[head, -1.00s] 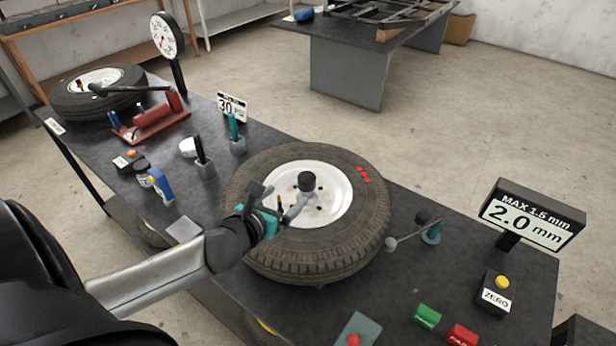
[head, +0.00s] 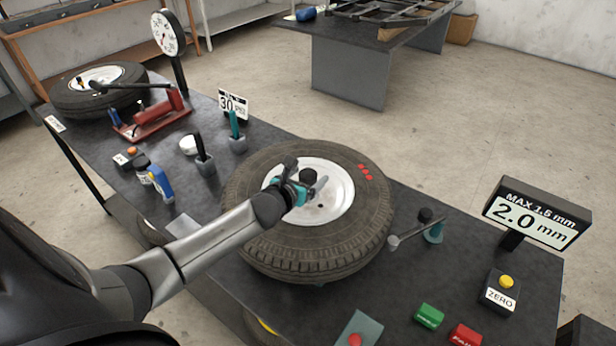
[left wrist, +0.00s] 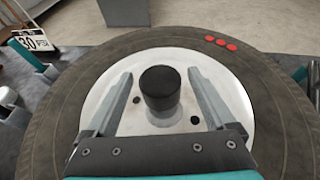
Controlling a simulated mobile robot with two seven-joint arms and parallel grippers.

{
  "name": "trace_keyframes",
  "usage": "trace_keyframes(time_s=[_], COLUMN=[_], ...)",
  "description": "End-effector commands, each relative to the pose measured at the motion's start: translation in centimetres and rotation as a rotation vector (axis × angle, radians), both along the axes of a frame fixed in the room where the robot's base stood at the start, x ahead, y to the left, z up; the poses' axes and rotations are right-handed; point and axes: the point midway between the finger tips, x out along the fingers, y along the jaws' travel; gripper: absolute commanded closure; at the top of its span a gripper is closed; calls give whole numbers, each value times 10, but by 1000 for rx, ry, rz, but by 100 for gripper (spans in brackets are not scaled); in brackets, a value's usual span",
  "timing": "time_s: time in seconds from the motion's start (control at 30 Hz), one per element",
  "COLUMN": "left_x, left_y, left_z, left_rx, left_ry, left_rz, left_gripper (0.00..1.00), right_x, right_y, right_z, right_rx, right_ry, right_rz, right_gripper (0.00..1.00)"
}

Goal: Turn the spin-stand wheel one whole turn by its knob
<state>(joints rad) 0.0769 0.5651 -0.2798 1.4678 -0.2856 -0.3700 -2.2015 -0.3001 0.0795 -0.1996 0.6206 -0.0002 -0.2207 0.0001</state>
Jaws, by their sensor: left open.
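The spin-stand wheel (head: 358,215) is a black tyre on a white rim, lying flat on the dark bench. A black knob (left wrist: 160,88) stands up near the middle of its rim; in the head view the knob (head: 308,176) is partly hidden by my gripper. Three red marks (head: 365,172) lie on the tyre's far right side. My left gripper (head: 305,182) is open over the rim. In the left wrist view its fingers (left wrist: 164,90) lie on either side of the knob, with gaps on both sides. My right gripper is not in view.
A gauge arm (head: 415,233) stands just right of the tyre. Beyond it are a 2.0 mm display (head: 538,220), a ZERO button box (head: 499,293), and green and red blocks. Tools, a red stand (head: 150,118) and another tyre (head: 75,98) occupy the bench's left part.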

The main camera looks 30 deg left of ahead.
Motion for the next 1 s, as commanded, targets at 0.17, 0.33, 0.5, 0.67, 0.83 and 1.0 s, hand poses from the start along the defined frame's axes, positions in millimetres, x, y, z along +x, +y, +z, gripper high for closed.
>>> trace_keyframes(time_s=[0.17, 0.33, 0.5, 0.67, 0.83, 1.0], left_x=[4, 4, 4, 4, 4, 4], left_y=[0, 0, 0, 0, 0, 0], left_z=[-2, -2, -2, -2, -2, -2], left_rx=[-1, -1, -1, 0, 0, 0], left_ry=[0, 0, 0, 0, 0, 0], left_rz=[-1, -1, -1, -1, -1, -1], left_gripper=[12, 12, 24, 42, 61, 80], right_x=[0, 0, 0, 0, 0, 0], right_y=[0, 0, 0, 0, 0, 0], right_z=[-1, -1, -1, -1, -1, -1], right_rx=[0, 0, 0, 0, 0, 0], right_ry=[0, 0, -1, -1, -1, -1], right_rz=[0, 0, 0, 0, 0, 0], right_gripper=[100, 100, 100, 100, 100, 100])
